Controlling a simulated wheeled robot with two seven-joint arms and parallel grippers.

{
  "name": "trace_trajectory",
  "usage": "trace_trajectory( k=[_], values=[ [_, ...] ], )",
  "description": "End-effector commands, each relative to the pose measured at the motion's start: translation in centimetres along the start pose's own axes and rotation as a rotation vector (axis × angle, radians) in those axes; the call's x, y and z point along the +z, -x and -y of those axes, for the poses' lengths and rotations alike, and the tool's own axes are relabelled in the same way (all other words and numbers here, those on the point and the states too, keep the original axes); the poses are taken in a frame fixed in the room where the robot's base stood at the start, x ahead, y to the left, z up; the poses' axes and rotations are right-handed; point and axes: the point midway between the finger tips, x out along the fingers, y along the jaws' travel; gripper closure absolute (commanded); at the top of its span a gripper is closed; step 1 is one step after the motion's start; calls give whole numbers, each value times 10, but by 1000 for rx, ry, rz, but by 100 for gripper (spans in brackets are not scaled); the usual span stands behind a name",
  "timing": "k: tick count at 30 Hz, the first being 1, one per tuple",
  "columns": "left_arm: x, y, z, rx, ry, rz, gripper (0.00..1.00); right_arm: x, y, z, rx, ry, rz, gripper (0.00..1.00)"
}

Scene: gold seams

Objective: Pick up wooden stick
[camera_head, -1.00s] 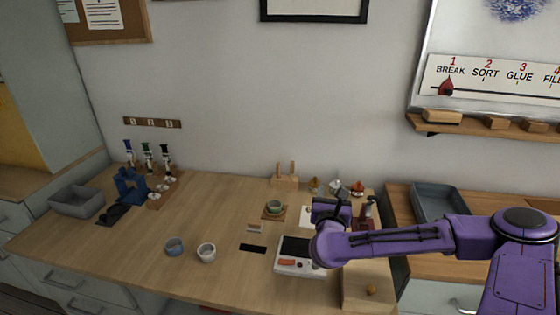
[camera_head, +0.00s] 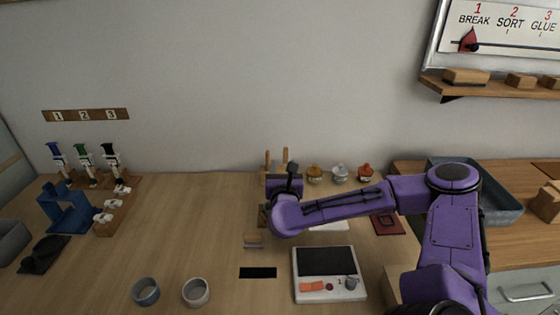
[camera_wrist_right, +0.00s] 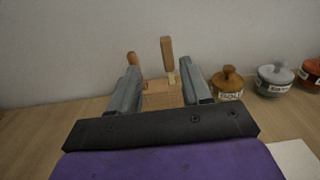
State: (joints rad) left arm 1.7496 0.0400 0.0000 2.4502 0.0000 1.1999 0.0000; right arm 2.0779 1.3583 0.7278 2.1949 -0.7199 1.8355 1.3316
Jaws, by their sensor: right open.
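Two wooden sticks stand upright in a small wooden block at the back of the table. The right stick (camera_head: 285,155) and the left stick (camera_head: 267,161) show in the head view. In the wrist view the right stick (camera_wrist_right: 167,55) is between the fingers and the left stick (camera_wrist_right: 131,60) is near the left finger. The wooden block (camera_wrist_right: 160,95) is partly hidden by my gripper. My right gripper (camera_wrist_right: 162,82) is open and empty, facing the sticks, apparently short of them. In the head view my right gripper (camera_head: 286,182) is just in front of the block. My left gripper is not in view.
Several lidded jars, such as an amber one (camera_wrist_right: 228,83), stand right of the block. A white device (camera_head: 328,285), two cups (camera_head: 196,292) and a dark rectangle (camera_head: 258,273) lie nearer. A blue stand (camera_head: 66,208) is at left. The middle left is clear.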

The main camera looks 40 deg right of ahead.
Motion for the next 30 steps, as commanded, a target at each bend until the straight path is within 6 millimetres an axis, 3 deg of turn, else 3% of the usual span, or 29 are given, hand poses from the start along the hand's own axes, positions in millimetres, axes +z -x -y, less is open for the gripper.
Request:
trace_trajectory(
  k=[3, 15, 23, 24, 28, 30],
  values=[
    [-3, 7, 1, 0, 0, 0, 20, 3, -22, 2, -4, 3, 0, 52],
    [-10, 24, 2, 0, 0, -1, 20, 2, -81, 8, -1, 2, -1, 52],
    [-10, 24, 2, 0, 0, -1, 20, 0, -88, 8, 1, -1, -1, 52],
    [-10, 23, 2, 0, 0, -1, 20, 0, -87, 8, 1, -1, -1, 59],
    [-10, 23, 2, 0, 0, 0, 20, 0, -87, 8, 1, -1, -1, 100],
    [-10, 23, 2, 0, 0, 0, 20, 0, -87, 8, 0, -1, -1, 100]
  ],
)
